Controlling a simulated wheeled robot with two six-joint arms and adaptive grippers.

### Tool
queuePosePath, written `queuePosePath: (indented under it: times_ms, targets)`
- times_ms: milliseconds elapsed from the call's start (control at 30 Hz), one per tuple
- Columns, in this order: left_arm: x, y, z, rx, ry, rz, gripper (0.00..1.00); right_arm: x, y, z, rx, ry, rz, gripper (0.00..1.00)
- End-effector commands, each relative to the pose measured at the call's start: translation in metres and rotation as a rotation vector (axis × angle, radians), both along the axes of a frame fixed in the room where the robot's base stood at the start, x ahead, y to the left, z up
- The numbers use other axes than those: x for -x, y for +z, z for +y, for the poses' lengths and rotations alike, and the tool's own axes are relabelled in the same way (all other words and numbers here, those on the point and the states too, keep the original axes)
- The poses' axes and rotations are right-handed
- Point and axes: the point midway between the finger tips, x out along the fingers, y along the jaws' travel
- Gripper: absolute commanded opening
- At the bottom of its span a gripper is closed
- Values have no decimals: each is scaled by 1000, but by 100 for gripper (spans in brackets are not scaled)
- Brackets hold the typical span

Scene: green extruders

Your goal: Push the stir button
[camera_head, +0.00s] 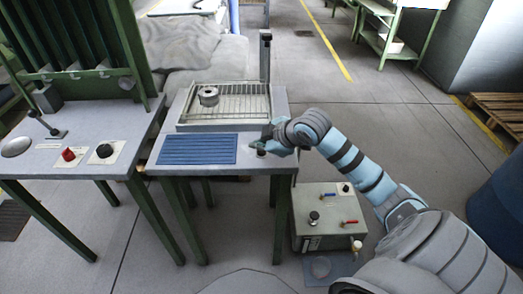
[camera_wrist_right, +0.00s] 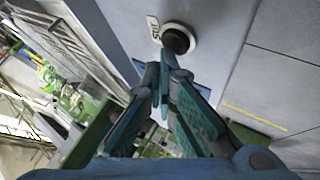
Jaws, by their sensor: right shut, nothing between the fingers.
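In the right wrist view a dark round button (camera_wrist_right: 176,40) in a pale ring sits on a grey surface. A small white label (camera_wrist_right: 154,30) with dark lettering, too blurred to read surely, is beside it. My right gripper (camera_wrist_right: 165,68) is shut and empty, its fingertips at the near edge of the button; I cannot tell whether they touch it. In the head view my right gripper (camera_head: 264,142) is over the right side of the middle grey table (camera_head: 220,172), and the button is mostly hidden there. My left gripper is not in view.
A blue ribbed mat (camera_head: 197,149) lies left of the gripper. Behind stands a wire-rack tray (camera_head: 222,118) with a metal ring (camera_head: 208,96) and an upright post (camera_head: 265,58). Red (camera_head: 68,154) and black (camera_head: 104,151) knobs sit on the left table. A metal box (camera_head: 318,203) with valves stands at lower right.

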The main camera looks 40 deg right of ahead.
Motion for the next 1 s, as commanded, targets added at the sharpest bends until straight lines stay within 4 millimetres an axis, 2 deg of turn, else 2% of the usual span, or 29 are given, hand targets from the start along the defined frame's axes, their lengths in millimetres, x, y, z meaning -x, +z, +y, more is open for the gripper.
queuePosePath:
  times_ms: [1000]
  targets:
    - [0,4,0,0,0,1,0,0,-9,0,0,0,1,0]
